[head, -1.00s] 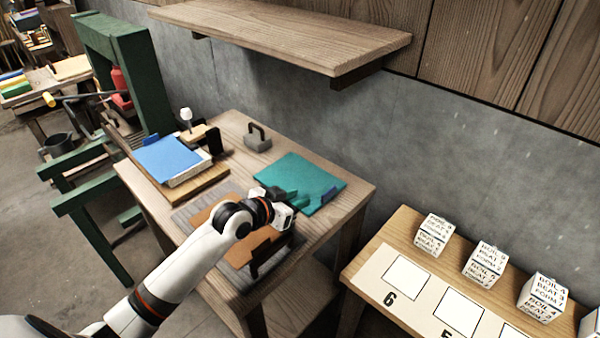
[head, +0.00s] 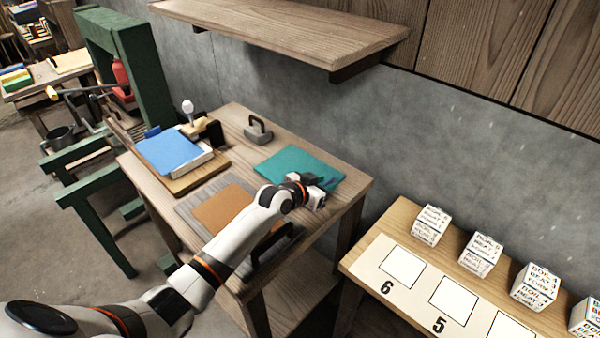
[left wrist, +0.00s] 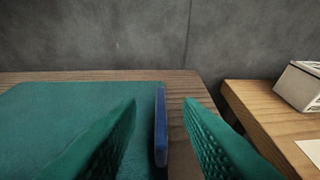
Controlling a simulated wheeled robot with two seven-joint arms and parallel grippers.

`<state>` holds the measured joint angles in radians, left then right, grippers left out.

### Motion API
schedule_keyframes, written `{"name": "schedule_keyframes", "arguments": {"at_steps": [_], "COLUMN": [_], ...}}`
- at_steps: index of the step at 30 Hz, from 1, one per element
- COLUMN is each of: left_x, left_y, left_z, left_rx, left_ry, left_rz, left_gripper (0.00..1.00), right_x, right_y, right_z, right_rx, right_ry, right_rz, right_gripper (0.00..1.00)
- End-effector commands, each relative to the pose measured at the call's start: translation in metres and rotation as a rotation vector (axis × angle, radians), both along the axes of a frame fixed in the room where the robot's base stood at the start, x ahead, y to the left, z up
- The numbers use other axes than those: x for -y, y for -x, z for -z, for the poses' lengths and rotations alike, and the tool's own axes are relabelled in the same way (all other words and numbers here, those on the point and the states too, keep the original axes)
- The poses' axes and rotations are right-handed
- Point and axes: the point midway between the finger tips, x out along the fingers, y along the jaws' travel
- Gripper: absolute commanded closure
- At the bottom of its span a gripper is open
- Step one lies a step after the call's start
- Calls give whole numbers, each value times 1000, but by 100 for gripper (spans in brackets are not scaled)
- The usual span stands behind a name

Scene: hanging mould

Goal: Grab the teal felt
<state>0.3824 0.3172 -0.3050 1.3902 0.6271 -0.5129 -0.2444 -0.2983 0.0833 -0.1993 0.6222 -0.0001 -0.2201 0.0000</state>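The teal felt (head: 292,165) lies flat at the far right of the wooden table. It fills the left of the left wrist view (left wrist: 60,105). A dark blue upright tab (left wrist: 160,125) stands at its right edge; in the head view it is mostly hidden by my gripper. My left gripper (left wrist: 160,101) is open. Its green ribbed fingers stand on either side of the tab, the left one over the felt, the right one beyond its edge. I see a gap on both sides of the tab. My right gripper is not in view.
On the same table (head: 235,118) are a blue sheet (head: 168,152) on a block, a brown sheet (head: 222,207) on a board and a grey handled weight (head: 258,132). A shelf (head: 285,30) hangs above. A lower table with white cubes (head: 432,224) stands right.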

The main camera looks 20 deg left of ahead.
Motion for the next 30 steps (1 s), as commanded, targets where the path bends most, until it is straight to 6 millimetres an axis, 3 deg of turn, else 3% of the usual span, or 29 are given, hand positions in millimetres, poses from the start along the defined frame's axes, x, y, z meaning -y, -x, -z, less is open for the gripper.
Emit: {"name": "schedule_keyframes", "arguments": {"at_steps": [5, 11, 12, 23, 30], "left_x": [0, 0, 0, 0, 0], "left_y": [0, 0, 0, 0, 0], "left_z": [0, 0, 0, -5, -47], "left_rx": [0, 0, 0, 3, 6], "left_ry": [0, 0, 0, 1, 0], "left_rz": [0, 0, 0, 1, 2], "left_gripper": [67, 98, 100, 100, 100], "right_x": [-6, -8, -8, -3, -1], "right_y": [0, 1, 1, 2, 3], "right_z": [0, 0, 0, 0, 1], "right_rx": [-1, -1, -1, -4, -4], "right_ry": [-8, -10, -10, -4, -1], "right_rz": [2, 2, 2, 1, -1], "right_gripper": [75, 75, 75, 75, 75]}}
